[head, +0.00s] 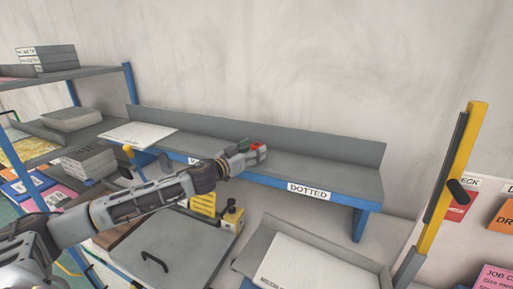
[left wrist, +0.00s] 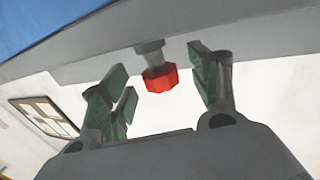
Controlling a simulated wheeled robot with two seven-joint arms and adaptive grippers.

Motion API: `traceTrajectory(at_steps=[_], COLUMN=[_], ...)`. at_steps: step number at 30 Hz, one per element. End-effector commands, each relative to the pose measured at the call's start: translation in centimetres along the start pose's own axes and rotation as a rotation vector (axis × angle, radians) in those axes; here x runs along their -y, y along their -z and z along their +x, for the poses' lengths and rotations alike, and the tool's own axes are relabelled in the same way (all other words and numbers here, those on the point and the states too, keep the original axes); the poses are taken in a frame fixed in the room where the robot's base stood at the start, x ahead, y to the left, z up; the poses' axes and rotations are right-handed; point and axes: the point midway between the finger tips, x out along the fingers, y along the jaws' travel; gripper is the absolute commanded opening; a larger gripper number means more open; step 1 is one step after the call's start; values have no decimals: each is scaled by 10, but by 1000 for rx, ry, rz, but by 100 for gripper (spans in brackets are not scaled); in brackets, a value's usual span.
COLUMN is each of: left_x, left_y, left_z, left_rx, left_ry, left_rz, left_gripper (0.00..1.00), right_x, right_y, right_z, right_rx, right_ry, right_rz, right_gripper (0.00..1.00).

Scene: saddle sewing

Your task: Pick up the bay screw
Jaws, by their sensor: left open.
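The bay screw (left wrist: 160,78) has a faceted red head on a short grey shank. In the left wrist view it hangs from a grey surface, between the two fingers and a little beyond the palm. My left gripper (left wrist: 160,92) is open, with a green-padded finger on each side of the red head and a visible gap to each. In the head view my left gripper (head: 258,153) is at the front edge of the long grey shelf (head: 330,172), with a bit of red showing at its tips. My right gripper is not in view.
The shelf has a blue front edge with a DOTTED label (head: 309,190). Below it are a grey lidded box (head: 165,250), a yellow device (head: 232,220) and a tray (head: 255,240) with a white sheet. A yellow post (head: 455,175) stands at the right.

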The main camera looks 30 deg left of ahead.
Motion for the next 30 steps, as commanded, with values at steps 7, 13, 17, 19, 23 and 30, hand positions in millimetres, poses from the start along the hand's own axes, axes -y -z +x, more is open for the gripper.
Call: traceTrajectory(at_steps=[7, 13, 17, 19, 23, 30], left_x=[1, 0, 0, 0, 0, 0], left_y=[1, 1, 0, 0, 0, -1], left_z=[12, 20, 24, 24, 25, 24], left_rx=[-2, -2, 0, -1, 0, 0], left_ry=[0, 1, 0, 0, 0, 0], left_rz=[-2, -2, -1, 0, 0, -1], left_gripper=[62, 62, 62, 62, 62, 62], right_x=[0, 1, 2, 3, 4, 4], right_y=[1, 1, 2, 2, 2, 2], right_z=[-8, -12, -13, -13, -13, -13], right_rx=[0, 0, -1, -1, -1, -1], right_ry=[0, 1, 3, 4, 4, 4], right_rz=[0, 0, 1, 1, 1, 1], right_gripper=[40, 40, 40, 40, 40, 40])
